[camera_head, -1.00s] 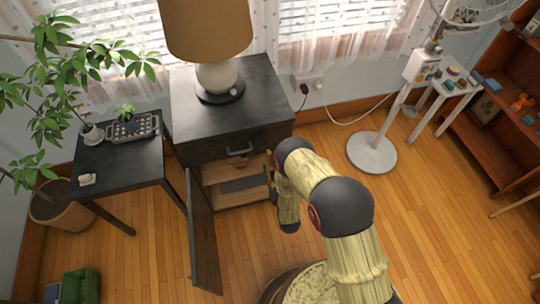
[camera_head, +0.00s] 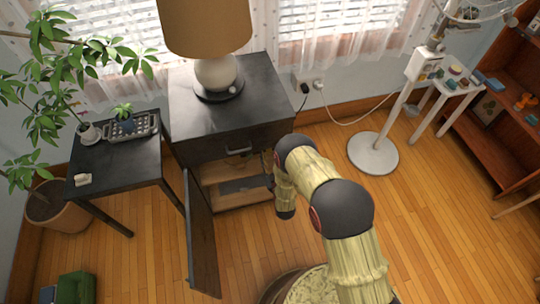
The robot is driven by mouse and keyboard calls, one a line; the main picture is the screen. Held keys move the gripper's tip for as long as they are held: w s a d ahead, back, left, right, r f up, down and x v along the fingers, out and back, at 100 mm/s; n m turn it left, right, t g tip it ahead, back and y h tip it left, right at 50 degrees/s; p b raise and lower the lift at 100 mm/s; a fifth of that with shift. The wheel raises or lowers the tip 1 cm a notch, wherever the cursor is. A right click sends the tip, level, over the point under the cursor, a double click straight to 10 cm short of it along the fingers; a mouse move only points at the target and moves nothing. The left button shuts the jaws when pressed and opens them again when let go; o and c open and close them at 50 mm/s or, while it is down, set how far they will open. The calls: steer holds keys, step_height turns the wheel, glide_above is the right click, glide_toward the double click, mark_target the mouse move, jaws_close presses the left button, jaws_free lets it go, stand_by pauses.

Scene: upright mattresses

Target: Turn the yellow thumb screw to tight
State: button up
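I cannot make out a yellow thumb screw anywhere in the head view. My gripper (camera_head: 270,182) shows only as a small dark part at the left of my pale yellow, bark-textured arm, in front of the right side of the open black cabinet (camera_head: 262,88). My own arm hides most of it, so its fingers and anything between them cannot be seen. The cabinet's door (camera_head: 201,235) hangs open toward me. Inside the wooden compartment lies a flat dark grey item (camera_head: 240,185).
A lamp (camera_head: 216,75) stands on the cabinet. A black side table (camera_head: 115,165) and potted tree (camera_head: 60,212) are left. A white fan stand (camera_head: 373,153), small white table (camera_head: 452,88) and brown shelf (camera_head: 490,150) are right. Wood floor (camera_head: 440,235) is clear between.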

steer(key=shift+c, duration=0.2)
jaws_close()
stand_by(0.3)
